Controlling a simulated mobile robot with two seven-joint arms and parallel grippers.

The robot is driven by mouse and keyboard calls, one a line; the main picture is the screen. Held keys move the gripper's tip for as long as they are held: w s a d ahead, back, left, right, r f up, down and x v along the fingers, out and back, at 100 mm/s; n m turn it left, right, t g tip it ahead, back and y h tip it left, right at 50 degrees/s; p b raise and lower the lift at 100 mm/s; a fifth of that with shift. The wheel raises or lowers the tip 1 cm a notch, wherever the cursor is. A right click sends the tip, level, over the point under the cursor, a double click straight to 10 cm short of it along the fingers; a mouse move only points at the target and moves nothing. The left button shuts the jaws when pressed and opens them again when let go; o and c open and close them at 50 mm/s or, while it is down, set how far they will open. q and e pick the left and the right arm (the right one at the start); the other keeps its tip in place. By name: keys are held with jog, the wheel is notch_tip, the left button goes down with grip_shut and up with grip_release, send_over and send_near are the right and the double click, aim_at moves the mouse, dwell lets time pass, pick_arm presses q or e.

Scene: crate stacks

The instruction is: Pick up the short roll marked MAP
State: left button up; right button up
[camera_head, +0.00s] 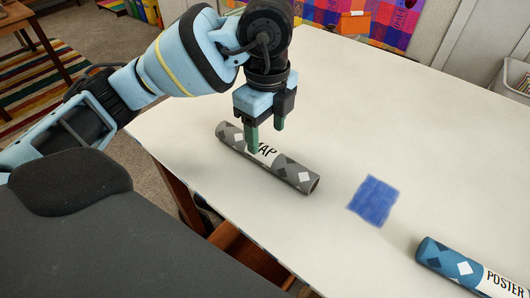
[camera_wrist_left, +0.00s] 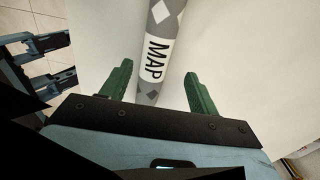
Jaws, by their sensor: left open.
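The short grey roll marked MAP (camera_head: 292,172) lies on the white table, with white and dark diamonds and a white label band. My left gripper (camera_head: 266,138) is above the roll near its label, pointing down, and hides part of the label in the head view. In the left wrist view, the MAP roll (camera_wrist_left: 157,50) runs between the two green fingers of the open left gripper (camera_wrist_left: 160,85), with space on both sides. I cannot tell the exact height of the fingertips over the roll. My right gripper does not clearly show in the head view.
A blue roll marked POSTER (camera_head: 455,266) lies at the table's lower right. A flat blue square (camera_head: 374,200) lies between the two rolls. The rest of the white table (camera_head: 400,120) is clear. A white bin (camera_head: 513,80) stands at the far right.

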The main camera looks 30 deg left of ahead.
aim_at(263, 148)
pick_arm(q)
jog(key=shift+s+a+f, duration=0.1)
jog(key=shift+s+f, duration=0.05)
jog(key=shift+f, duration=1.2)
jog(key=shift+s+a+f, duration=0.1)
jog(key=shift+s+f, duration=0.05)
jog(key=shift+f, duration=1.2)
jog(key=c, duration=1.1)
